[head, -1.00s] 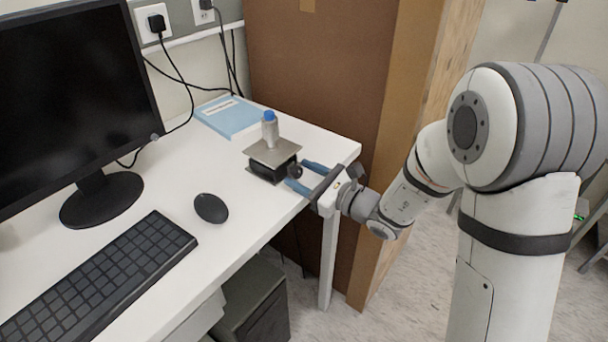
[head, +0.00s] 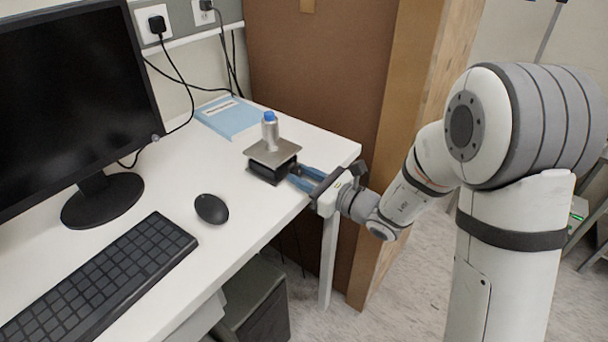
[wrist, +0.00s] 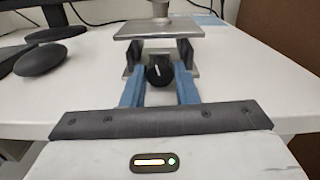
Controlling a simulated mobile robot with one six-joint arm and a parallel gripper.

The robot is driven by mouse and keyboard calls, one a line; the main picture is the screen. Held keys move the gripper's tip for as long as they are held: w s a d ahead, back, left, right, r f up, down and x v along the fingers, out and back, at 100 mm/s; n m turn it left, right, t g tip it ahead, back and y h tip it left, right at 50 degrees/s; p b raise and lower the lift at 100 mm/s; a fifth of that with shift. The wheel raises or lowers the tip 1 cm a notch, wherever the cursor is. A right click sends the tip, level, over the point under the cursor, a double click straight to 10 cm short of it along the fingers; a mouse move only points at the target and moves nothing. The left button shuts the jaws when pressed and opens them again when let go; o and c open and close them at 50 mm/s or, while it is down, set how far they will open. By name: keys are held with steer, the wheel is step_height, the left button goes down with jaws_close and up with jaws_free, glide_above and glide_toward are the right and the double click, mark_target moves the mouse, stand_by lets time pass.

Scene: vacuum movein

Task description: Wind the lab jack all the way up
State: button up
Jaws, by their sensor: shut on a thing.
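The lab jack (head: 273,152) stands near the right end of the white desk, with a flat metal top plate and a dark body. It is low, with only a small height between plate and base. A small metal bottle with a blue cap (head: 270,130) stands upright on the plate. My gripper (head: 299,178) reaches in from the right at the desk edge. In the wrist view its blue fingers (wrist: 159,80) sit on either side of the jack's black round knob (wrist: 159,71), shut on it. The jack's inner mechanism is mostly hidden.
A blue book (head: 230,117) lies behind the jack. A black mouse (head: 211,208), a keyboard (head: 100,280) and a monitor (head: 75,95) occupy the desk to the left. A tall brown cardboard panel (head: 320,90) stands behind the desk's right end.

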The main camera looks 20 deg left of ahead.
steer(key=m+p, duration=0.1)
steer(key=m, duration=0.2)
steer(key=o, duration=1)
steer(key=shift+d, duration=0.1)
steer(key=v, duration=0.7)
steer(key=shift+d+b, duration=0.35)
steer(key=shift+b, duration=0.05)
steer(key=shift+s, duration=0.15)
